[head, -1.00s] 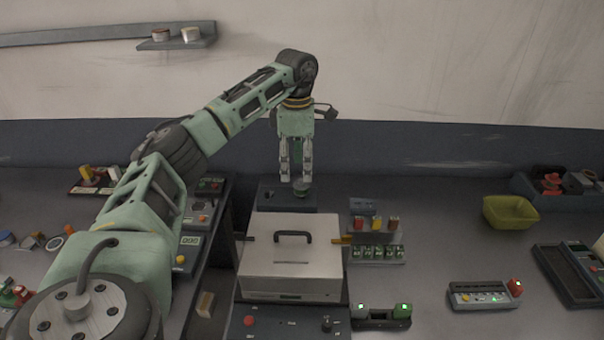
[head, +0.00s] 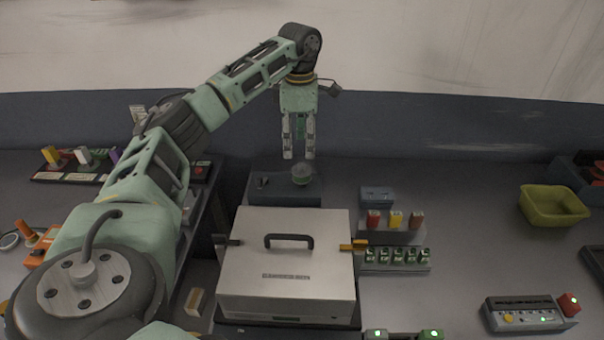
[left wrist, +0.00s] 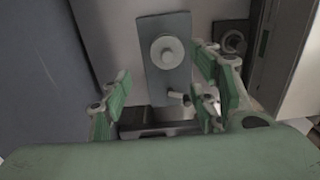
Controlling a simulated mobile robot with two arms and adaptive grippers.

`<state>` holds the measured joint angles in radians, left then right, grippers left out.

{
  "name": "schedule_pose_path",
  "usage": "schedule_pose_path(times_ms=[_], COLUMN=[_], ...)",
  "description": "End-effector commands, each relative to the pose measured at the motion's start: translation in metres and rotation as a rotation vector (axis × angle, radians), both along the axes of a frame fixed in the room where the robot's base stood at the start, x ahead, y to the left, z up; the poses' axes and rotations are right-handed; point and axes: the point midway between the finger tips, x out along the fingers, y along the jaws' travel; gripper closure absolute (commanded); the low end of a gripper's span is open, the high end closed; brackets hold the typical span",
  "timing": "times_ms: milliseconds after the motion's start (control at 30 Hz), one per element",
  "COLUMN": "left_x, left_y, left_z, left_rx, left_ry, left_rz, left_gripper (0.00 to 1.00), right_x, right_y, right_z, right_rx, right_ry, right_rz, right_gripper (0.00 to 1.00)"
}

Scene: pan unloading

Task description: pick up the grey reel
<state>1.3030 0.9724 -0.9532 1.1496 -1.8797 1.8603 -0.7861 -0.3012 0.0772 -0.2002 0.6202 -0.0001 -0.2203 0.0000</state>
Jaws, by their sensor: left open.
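The grey reel (head: 302,175) looks like a small round piece standing on a low dark block (head: 262,197) behind the silver box. In the left wrist view the reel (left wrist: 167,52) shows as a pale round disc with a centre hub, on the grey block top. My left gripper (head: 299,155) points down just above the reel, its fingers apart and empty. In the left wrist view its green finger pads stand at both sides, with the reel beyond them and not between them. My right gripper is not in view.
A silver box (head: 287,262) with a dark handle stands in front of the block. Small coloured pieces on a rack (head: 392,222) are to its right. A yellow-green bin (head: 553,205) is at the right. Bench space between rack and bin is clear.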

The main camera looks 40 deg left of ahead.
Motion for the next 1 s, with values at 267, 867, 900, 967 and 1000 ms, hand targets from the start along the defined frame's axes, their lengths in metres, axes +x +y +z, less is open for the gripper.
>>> schedule_pose_path(times_ms=[267,867,900,967,1000], left_x=[-0.001,-0.003,-0.003,-0.003,-0.003], left_y=[-0.001,-0.008,-0.008,-0.008,-0.008], left_z=[-0.028,-0.079,-0.079,-0.079,-0.079], left_rx=[0.001,0.000,0.000,0.000,0.000], left_ry=[0.003,0.001,0.001,0.001,0.001], left_rz=[0.000,0.000,0.000,0.000,0.000], left_gripper=[0.45,0.45,0.45,0.51,0.54], right_x=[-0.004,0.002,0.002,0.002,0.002], right_y=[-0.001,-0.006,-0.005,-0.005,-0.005], right_z=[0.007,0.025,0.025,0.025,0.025], right_rx=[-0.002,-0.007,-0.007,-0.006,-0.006], right_ry=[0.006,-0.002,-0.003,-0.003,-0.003], right_rz=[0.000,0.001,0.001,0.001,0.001], right_gripper=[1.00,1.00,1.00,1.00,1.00])
